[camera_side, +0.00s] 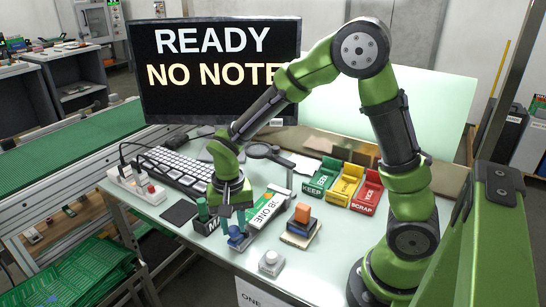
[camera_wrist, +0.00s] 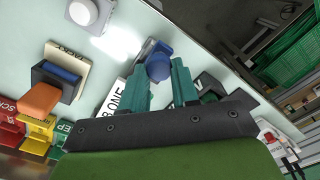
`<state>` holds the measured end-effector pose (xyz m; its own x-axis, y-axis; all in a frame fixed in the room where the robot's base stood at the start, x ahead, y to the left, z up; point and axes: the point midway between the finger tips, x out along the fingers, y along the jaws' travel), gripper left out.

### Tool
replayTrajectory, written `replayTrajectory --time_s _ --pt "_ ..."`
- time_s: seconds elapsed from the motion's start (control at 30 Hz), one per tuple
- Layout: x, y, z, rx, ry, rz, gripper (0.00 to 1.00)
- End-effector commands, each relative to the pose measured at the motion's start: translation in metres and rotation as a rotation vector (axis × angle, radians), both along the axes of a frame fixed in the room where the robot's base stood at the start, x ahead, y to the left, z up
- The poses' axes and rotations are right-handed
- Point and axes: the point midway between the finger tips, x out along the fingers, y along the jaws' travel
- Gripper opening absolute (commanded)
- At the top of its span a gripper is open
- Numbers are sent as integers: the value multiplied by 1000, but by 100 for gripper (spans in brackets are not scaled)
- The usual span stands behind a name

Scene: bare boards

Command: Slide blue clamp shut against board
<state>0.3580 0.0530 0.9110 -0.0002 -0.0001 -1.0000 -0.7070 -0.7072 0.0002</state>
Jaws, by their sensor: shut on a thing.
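My gripper (camera_side: 229,220) points down over the clamp. Its teal fingers (camera_wrist: 160,78) are shut on the blue clamp. The fingers and wrist hide part of the clamp and board, so I cannot tell whether the clamp touches the board.
A dark lettered block (camera_side: 210,226) stands close left of my gripper. A grey button box (camera_side: 271,262) is in front. Green, yellow and red bins (camera_side: 345,186) and a keyboard (camera_side: 180,168) stand behind.

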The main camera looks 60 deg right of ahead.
Motion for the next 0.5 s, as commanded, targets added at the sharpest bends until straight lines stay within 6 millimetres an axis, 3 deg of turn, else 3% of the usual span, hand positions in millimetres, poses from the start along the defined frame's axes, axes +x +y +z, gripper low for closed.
replayTrajectory --time_s 0.13,0.33,0.5 --pt "0 -3 1 0 0 -2 0" --pt "0 -31 1 -1 -1 -4 0" --pt "0 -37 1 -2 -1 -2 0"
